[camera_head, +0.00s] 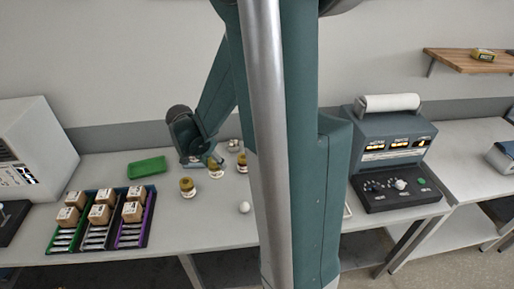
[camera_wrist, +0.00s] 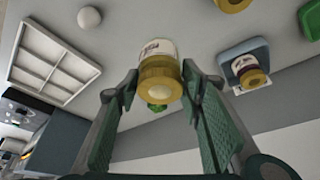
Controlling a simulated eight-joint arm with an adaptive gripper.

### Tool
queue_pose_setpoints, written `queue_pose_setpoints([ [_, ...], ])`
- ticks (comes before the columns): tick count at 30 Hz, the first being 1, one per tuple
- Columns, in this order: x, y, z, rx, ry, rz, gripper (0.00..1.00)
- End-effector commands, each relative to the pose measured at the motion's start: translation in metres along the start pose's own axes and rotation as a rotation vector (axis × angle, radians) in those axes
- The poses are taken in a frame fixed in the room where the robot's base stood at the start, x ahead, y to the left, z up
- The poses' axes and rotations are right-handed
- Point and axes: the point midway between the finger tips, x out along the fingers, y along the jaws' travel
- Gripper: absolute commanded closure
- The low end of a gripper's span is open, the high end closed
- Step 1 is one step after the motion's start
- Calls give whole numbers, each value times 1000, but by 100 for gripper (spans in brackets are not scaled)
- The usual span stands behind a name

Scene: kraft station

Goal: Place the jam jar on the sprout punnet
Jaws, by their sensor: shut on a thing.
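A jar with a yellow lid and white label (camera_wrist: 158,72) is between the two fingers of my gripper (camera_wrist: 160,90) in the wrist view, and the gripper is shut on it. The label does not read clearly, so I cannot confirm that it is the jam jar. In the head view my gripper (camera_head: 208,161) is low over the back of the table, among several similar jars. A small green thing (camera_wrist: 157,107), mostly hidden behind the held jar, may be the sprout punnet. A small pale container (camera_head: 235,145) stands at the back in the head view.
A jar (camera_wrist: 250,72) stands on a blue-grey tray right of the gripper. Another jar (camera_head: 187,187), a white ball (camera_head: 244,207) and a green tray (camera_head: 147,167) are nearby. Divided crates with boxes (camera_head: 99,215) stand left; a control machine (camera_head: 390,155) stands right.

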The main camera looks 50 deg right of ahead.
Motion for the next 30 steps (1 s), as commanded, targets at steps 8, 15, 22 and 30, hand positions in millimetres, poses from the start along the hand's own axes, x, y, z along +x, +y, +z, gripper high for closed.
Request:
queue_pose_setpoints([
  [8,17,-13,-67,-68,0,-28,80],
  [15,34,-18,-124,-126,0,-54,80],
  [22,51,-16,-179,-180,0,-75,80],
  [30,72,-7,-243,-239,0,-99,80],
])
